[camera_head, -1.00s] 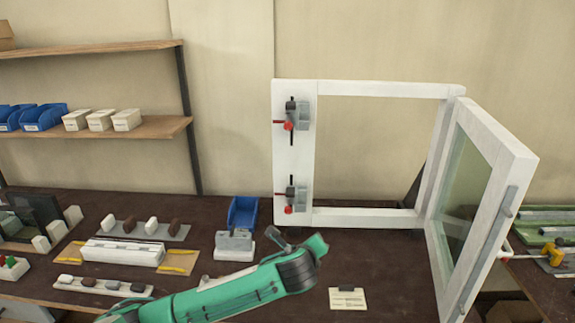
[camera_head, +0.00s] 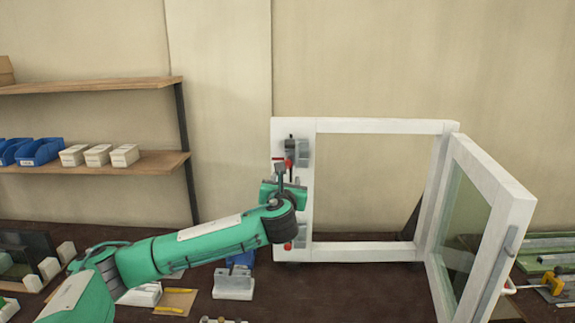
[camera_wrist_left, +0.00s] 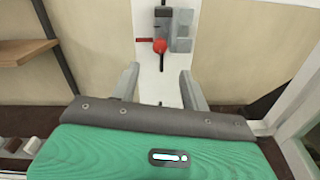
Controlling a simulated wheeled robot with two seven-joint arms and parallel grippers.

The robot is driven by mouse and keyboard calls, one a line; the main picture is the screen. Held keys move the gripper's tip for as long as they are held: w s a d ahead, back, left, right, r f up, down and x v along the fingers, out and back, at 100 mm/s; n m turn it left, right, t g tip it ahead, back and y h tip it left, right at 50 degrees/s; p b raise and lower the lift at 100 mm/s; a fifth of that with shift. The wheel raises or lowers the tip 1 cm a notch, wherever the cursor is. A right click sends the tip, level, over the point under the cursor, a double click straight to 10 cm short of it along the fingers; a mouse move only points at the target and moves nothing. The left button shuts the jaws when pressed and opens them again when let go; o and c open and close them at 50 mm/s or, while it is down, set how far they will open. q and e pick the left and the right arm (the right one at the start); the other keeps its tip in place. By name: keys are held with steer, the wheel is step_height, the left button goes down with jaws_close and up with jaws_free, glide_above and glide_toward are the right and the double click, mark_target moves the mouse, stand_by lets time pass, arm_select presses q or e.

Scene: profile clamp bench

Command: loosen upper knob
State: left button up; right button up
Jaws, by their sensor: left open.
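The white frame (camera_head: 381,126) stands on the bench, with two clamps on its left post. The upper clamp (camera_head: 301,153) has a red knob (camera_head: 290,163) low on it, partly covered by my gripper's fingers. In the left wrist view the red knob (camera_wrist_left: 159,46) shows clearly, ahead of the fingertips and roughly centred between them. My left gripper (camera_head: 280,172) is in front of the left post, just below the upper clamp; in the wrist view its fingers (camera_wrist_left: 160,72) are apart with nothing between them. The lower clamp is mostly hidden behind my arm; its red knob (camera_head: 287,246) shows. My right gripper is not seen.
An open glazed sash (camera_head: 488,190) swings out at the right. A grey block (camera_head: 233,285) and a blue bin stand on the bench below my arm. Shelves (camera_head: 95,163) with blue bins and white boxes are at the left. The frame's opening is clear.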

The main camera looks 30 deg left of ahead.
mark_target(287, 166)
arm_select(q)
steer(key=p+x, duration=0.2)
steer(key=x, duration=0.6)
steer(key=shift+w+p, duration=0.2)
steer(key=shift+p, duration=0.2)
steer(key=shift+w+a, duration=0.45)
steer(key=shift+w, duration=0.1)
steer(key=shift+f, duration=0.1)
steer(key=c, duration=1)
